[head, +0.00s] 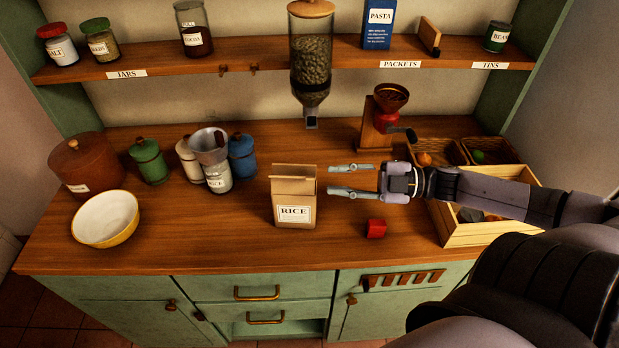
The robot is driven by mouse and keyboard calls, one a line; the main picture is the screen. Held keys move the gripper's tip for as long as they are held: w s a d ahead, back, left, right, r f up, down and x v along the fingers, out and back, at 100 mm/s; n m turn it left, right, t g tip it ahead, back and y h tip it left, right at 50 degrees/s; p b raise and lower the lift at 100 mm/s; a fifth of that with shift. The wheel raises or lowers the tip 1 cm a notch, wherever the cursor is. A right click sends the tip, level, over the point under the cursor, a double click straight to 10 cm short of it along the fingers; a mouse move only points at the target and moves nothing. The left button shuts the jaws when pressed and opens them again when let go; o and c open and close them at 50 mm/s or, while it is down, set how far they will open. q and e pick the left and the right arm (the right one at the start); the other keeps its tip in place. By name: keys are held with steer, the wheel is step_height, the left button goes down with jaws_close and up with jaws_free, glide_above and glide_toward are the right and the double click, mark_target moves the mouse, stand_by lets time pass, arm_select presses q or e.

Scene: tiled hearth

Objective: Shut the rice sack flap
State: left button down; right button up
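The rice sack (294,197) is a brown paper bag with a white RICE label, standing upright near the middle of the wooden counter. Its top looks open, with a flap (294,171) raised at the back edge. My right gripper (336,179) comes in from the right and points left at the sack's upper right side. Its two fingers are apart with nothing between them. The fingertips are close to the sack; I cannot tell whether they touch it. My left gripper is not in view.
A red block (376,229) lies right of the sack. A wooden crate (470,236) sits under my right forearm. A grain dispenser (311,60) hangs above and behind the sack. A funnel on a jar (217,180) stands to the left, with canisters and a yellow bowl (105,219) beyond.

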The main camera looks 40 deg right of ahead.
mark_target(310, 178)
steer(key=shift+x, duration=3.15)
jaws_close()
